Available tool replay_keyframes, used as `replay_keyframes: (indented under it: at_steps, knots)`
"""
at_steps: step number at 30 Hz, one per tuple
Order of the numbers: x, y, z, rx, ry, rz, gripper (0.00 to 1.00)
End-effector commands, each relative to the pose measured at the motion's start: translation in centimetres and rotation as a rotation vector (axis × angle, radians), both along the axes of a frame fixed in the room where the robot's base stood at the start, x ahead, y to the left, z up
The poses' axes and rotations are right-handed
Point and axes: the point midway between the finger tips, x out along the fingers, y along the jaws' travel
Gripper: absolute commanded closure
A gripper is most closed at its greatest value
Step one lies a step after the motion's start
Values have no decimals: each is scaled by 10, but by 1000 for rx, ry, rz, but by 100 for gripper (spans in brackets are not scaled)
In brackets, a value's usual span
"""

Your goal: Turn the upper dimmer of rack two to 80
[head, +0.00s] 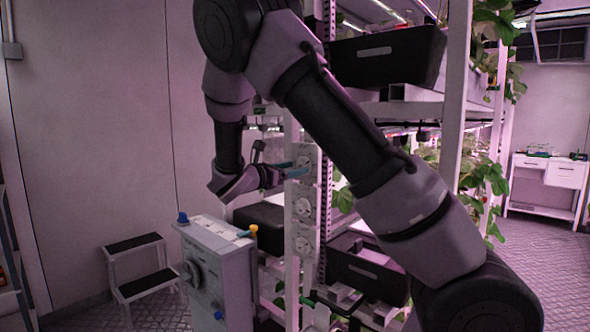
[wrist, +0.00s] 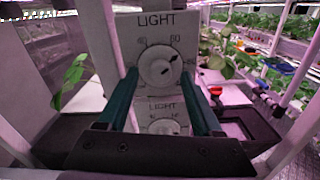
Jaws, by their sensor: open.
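The upper dimmer (wrist: 160,68) is a round white knob on a pale panel under the word LIGHT, with numbers around it; 60 is readable at its upper right. Its dark pointer mark leans to the upper right, but its exact reading is too small to tell. My gripper (wrist: 158,75) is open, its two teal fingers on either side of the knob in the picture. I cannot tell whether they touch it. In the head view my gripper (head: 293,168) is at the upper part of the dial post, beside the upper dial (head: 305,164).
A second LIGHT dial (wrist: 163,127) lies below, partly hidden by my gripper. A grey control box (head: 218,268) with knobs stands close below my arm. Black bins (head: 385,55) and plants fill the rack. A step stool (head: 140,265) stands at left.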

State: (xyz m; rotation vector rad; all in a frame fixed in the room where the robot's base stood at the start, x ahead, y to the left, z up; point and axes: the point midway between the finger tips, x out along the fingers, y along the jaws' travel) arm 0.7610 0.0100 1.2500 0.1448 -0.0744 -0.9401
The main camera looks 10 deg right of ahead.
Motion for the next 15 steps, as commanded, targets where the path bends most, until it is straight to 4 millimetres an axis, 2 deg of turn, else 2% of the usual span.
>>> replay_keyframes:
  at_steps: [11, 12, 14, 15]
  knots:
    - [5, -7, 0, 0, 0, 0, 33]
    - [5, -7, 0, 0, 0, 0, 37]
    - [5, -7, 0, 0, 0, 0, 60]
    - [5, -7, 0, 0, 0, 0, 75]
